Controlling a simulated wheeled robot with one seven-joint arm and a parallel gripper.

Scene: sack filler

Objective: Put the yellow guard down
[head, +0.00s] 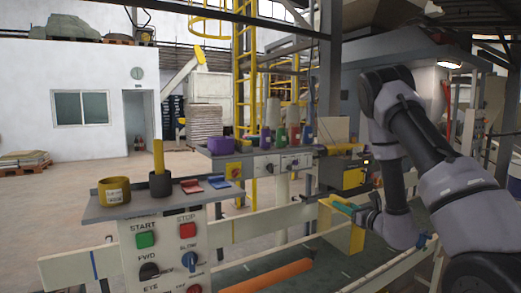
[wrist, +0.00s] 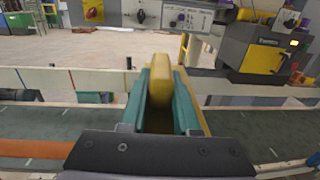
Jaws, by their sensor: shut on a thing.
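The yellow guard (wrist: 159,72) is between the two green fingers of my gripper (wrist: 159,100) in the wrist view. The fingers are shut on it, and part of it shows beyond the right finger. In the head view the guard (head: 346,236) hangs at my gripper (head: 343,207), at right of centre, in front of a yellow and grey machine. It appears held above the conveyor, clear of it as far as I can tell. The fingers hide part of the guard.
A control panel (head: 166,240) with START and STOP buttons stands at left. Its grey shelf (head: 222,194) carries a yellow cup (head: 114,191), a dark cup (head: 161,184) and small red and blue pieces.

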